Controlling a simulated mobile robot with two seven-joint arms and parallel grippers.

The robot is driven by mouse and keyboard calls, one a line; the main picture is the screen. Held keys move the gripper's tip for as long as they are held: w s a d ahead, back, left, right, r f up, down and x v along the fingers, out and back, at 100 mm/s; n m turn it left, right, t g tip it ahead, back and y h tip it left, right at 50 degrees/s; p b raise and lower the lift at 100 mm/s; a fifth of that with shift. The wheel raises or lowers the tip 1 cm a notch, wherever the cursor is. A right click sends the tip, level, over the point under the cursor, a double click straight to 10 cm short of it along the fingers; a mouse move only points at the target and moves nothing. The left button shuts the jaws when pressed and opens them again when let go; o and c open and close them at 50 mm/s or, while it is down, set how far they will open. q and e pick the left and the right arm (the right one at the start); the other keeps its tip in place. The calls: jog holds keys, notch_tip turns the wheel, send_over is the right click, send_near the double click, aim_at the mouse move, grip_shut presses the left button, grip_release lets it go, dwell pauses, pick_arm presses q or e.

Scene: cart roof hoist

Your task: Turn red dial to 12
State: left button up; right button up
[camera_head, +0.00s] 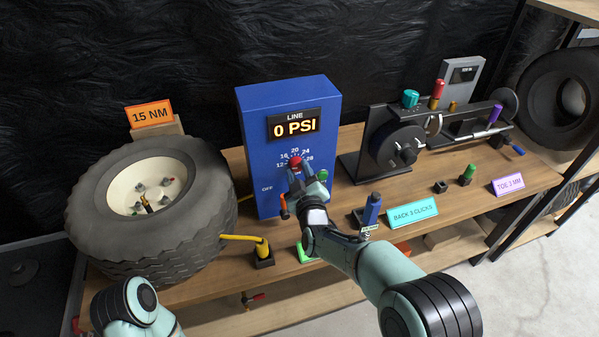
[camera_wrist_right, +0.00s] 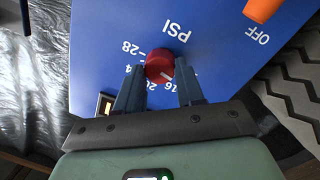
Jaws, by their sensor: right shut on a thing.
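The red dial (camera_head: 295,161) is on the front of the blue box (camera_head: 262,190), inside a ring of printed numbers. The display (camera_head: 295,125) above it reads 0 PSI. My right gripper (camera_head: 297,174) is at the dial, its fingers on either side of it. In the right wrist view, the fingers (camera_wrist_right: 160,80) are shut on the red dial (camera_wrist_right: 158,62). The dial's white mark points down and right there, roughly toward 16. A finger hides the numbers near 12. My left arm shows at the bottom left; its gripper is out of view.
An orange lever (camera_head: 284,207) is low on the box near OFF. A tire (camera_head: 185,225) stands on the left, with a yellow hose (camera_head: 240,238) beside it. A blue-handled tool (camera_head: 372,209) and a BACK 3 CLICKS sign (camera_head: 412,213) are to the right.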

jog(key=shift+f+n, duration=0.1)
jog(key=shift+n, duration=0.8)
jog(key=o, duration=1)
jog(key=shift+o, duration=0.2)
jog(key=v, duration=1.3)
jog(key=shift+s, duration=0.2)
jog(key=shift+f, duration=0.1)
